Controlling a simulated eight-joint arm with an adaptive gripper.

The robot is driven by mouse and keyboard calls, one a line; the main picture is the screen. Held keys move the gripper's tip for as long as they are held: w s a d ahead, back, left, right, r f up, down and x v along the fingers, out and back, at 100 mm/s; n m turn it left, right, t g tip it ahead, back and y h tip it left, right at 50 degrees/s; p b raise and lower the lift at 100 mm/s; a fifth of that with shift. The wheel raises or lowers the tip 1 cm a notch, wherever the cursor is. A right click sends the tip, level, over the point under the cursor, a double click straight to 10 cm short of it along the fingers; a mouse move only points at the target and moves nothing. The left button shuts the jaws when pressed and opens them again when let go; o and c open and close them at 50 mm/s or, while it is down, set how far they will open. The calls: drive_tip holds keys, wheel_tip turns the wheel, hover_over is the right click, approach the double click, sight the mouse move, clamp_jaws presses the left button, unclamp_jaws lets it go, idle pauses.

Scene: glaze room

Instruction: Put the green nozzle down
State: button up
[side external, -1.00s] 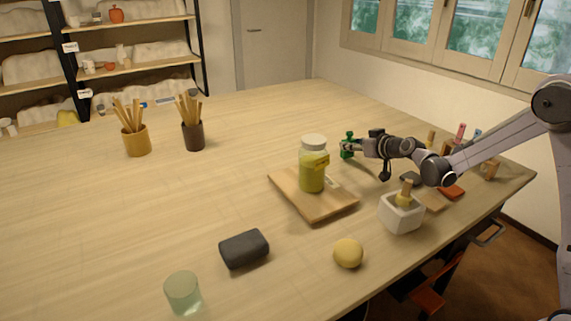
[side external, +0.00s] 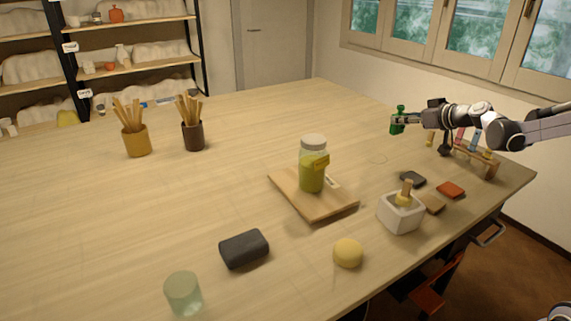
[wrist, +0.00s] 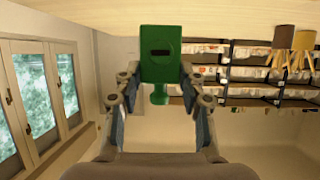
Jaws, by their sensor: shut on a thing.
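The green nozzle (side external: 397,113) is held above the far right part of the table in the side view. My gripper (side external: 398,122) is shut on it, with the arm reaching in from the right. In the wrist view the green nozzle (wrist: 162,55) sits between both fingers of my gripper (wrist: 160,85), its wide block end and narrower stem showing. A wooden rack (side external: 478,158) with several coloured pieces stands at the table's right edge, partly hidden by my arm.
A jar (side external: 312,170) stands on a wooden board (side external: 318,212) mid-table. A white pot (side external: 400,216), a yellow ball (side external: 348,253), a dark block (side external: 244,249) and small flat tiles (side external: 450,190) lie nearer. Two stick-filled cups (side external: 137,142) stand at left. The table's far middle is clear.

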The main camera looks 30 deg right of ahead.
drive_tip(key=s+d, duration=1.1)
drive_tip(key=d, duration=0.4)
drive_tip(key=shift+n+y, duration=0.3)
drive_tip(key=shift+y, duration=0.1)
drive_tip(key=w+a+f, duration=0.1)
drive_tip(key=w+f, duration=0.1)
drive_tip(key=w, duration=0.1)
drive_tip(key=w+a+f, duration=0.2)
drive_tip(key=w, duration=0.2)
drive_tip(key=w+a+f, duration=0.1)
drive_tip(key=w+f, duration=0.1)
drive_tip(key=w, duration=0.1)
drive_tip(key=shift+w+a+f, duration=0.2)
drive_tip(key=shift+a+f, duration=0.15)
drive_tip(key=shift+a, duration=0.05)
drive_tip(key=shift+f, duration=1.85)
drive_tip(key=shift+f, duration=0.1)
drive_tip(key=o, duration=1.1)
drive_tip(key=shift+o, duration=0.2)
